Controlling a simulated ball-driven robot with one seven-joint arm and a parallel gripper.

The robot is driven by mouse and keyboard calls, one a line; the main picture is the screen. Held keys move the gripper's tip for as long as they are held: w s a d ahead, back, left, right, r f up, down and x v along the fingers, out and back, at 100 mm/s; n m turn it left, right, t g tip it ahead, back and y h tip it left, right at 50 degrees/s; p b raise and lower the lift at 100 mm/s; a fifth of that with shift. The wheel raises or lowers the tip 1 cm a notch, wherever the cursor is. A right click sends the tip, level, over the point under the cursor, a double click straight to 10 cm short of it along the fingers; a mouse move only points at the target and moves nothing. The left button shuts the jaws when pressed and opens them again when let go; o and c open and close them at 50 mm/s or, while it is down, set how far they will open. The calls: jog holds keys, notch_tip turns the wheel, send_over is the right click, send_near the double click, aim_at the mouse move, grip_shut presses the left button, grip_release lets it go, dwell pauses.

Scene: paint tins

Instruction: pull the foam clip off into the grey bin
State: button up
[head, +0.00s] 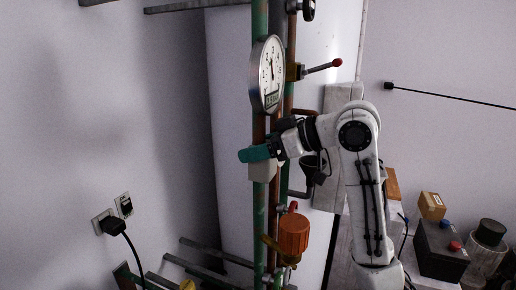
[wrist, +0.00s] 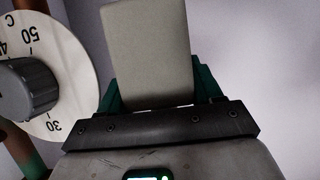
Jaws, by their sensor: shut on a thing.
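My gripper (head: 257,154), with teal fingers, is shut on the foam clip (head: 263,171), a pale grey block at the green upright pipe (head: 259,215) just below the round gauge. In the wrist view the clip (wrist: 148,52) stands up between the two teal fingers, filling the gap. Whether the clip still grips the pipe I cannot tell, as my fingers cover its upper part. I cannot make out a grey bin for certain in either view.
An orange valve cap (head: 294,233) is below. A dial with a grey knob (wrist: 27,88) is close at left in the wrist view. A black box (head: 440,250) stands lower right.

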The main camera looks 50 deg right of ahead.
jog(key=shift+s, duration=0.15)
jog(key=shift+s+d+p, duration=0.25)
jog(key=shift+s+d, duration=0.1)
jog(key=shift+s, duration=0.5)
jog(key=shift+s+d+p, duration=0.2)
jog(key=shift+s+d, duration=0.1)
jog(key=shift+s, duration=0.5)
jog(key=s, duration=0.2)
jog(key=s+d+p, duration=0.1)
jog(key=shift+s+d, duration=0.15)
jog(key=shift+s, duration=0.25)
